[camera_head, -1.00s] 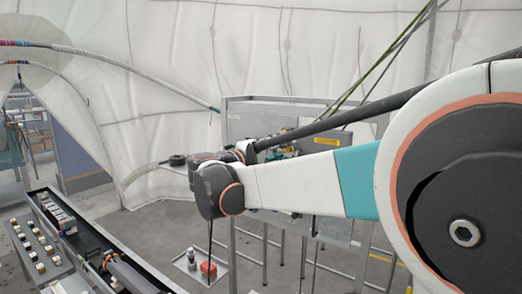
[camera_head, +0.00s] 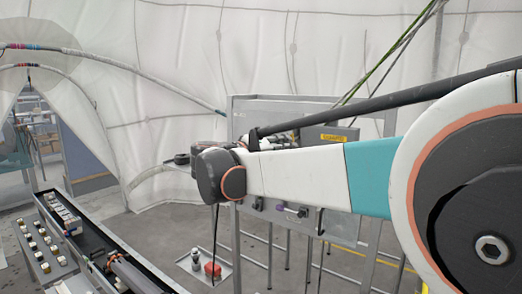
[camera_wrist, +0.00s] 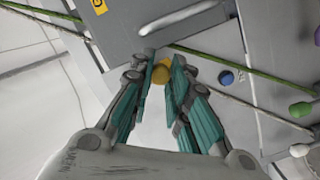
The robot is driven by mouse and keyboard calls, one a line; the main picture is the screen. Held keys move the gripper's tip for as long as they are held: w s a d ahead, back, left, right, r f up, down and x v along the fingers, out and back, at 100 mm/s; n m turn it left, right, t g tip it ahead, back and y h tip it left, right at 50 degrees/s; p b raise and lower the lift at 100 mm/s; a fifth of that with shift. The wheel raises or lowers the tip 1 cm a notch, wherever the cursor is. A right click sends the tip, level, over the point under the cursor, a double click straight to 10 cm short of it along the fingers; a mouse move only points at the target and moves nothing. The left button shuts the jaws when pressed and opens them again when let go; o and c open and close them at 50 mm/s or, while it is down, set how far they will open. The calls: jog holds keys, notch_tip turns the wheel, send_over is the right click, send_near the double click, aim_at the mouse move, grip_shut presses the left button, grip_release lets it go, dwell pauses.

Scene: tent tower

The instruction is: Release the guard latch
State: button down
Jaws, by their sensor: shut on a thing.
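The guard looks to be the grey box (camera_wrist: 155,18) with a yellow label at the top of the wrist view. A pale grey lever (camera_wrist: 157,15) projects at its lower edge; I cannot tell whether this is the latch. My gripper (camera_wrist: 164,60) has its teal fingers close together just below the box. They are shut on a yellow knob (camera_wrist: 161,75), which shows between them and is partly covered. In the head view the grey box (camera_head: 345,132) shows above my arm, its label facing out.
A blue knob (camera_wrist: 226,77) and a green knob (camera_wrist: 300,109) sit to the right of my fingers. Green cords cross the panel. In the head view, the metal panel frame (camera_head: 375,235) stands on legs, and a tray (camera_head: 220,267) with a red item lies below.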

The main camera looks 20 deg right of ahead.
jog(key=shift+f, duration=0.1)
jog(key=c, duration=1.5)
grip_release()
notch_tip(320, 180, up, 10)
jog(key=shift+r, duration=0.1)
